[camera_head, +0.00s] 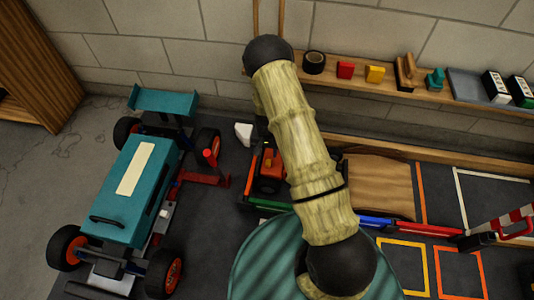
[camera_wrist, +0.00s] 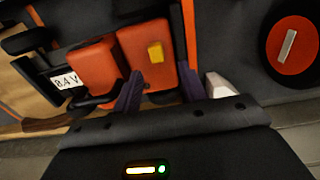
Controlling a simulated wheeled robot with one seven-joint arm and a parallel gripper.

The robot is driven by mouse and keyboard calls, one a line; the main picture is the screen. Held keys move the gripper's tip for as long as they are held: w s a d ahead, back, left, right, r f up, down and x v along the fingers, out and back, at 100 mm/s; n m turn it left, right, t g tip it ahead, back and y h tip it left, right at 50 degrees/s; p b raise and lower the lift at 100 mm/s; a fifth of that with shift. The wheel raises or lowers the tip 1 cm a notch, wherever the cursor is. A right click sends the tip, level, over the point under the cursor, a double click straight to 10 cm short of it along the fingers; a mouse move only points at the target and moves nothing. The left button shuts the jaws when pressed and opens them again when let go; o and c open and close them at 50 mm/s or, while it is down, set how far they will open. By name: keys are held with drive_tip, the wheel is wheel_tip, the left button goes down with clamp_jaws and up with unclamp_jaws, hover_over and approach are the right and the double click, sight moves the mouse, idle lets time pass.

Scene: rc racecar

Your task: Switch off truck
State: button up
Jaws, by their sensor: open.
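An orange-red truck (camera_head: 269,165) sits in the middle of the head view, partly covered by my arm. In the wrist view the orange-red truck body (camera_wrist: 92,66) carries a yellow block, apparently a switch (camera_wrist: 155,52). A white label reading "8.4 V" (camera_wrist: 65,80) is at its left. My gripper (camera_wrist: 160,88) is open, with two dark purple fingers apart and nothing seen between their tips but the orange surface. The yellow block lies beyond the fingertips, between them in the picture; whether anything touches cannot be told. My gripper is hidden in the head view.
A large teal racecar (camera_head: 135,185) stands at left. A white piece (camera_head: 243,132) is behind the truck. A wooden shelf (camera_head: 420,95) with small items runs along the wall. A cardboard piece (camera_head: 380,185) and coloured floor outlines lie at right. A round orange disc (camera_wrist: 291,45) is at right in the wrist view.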

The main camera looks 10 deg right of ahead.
wheel_tip(320, 180, up, 11)
drive_tip(key=p, duration=0.5)
drive_tip(key=shift+r, duration=0.15)
drive_tip(key=shift+r, duration=0.1)
wheel_tip(320, 180, up, 21)
drive_tip(key=n+t+p, duration=0.1)
drive_tip(key=n+p, duration=0.1)
drive_tip(key=p, duration=0.4)
hover_over(267, 160)
drive_tip(key=s, duration=0.5)
drive_tip(key=s+d+r+n+t+p, duration=0.25)
drive_tip(key=s+r+p, duration=0.45)
drive_tip(key=s+r, duration=0.9)
wheel_tip(267, 160, up, 39)
drive_tip(key=w+p, duration=0.2)
drive_tip(key=p, duration=3.4)
drive_tip(key=shift+g, duration=0.45)
drive_tip(key=shift+a, duration=0.1)
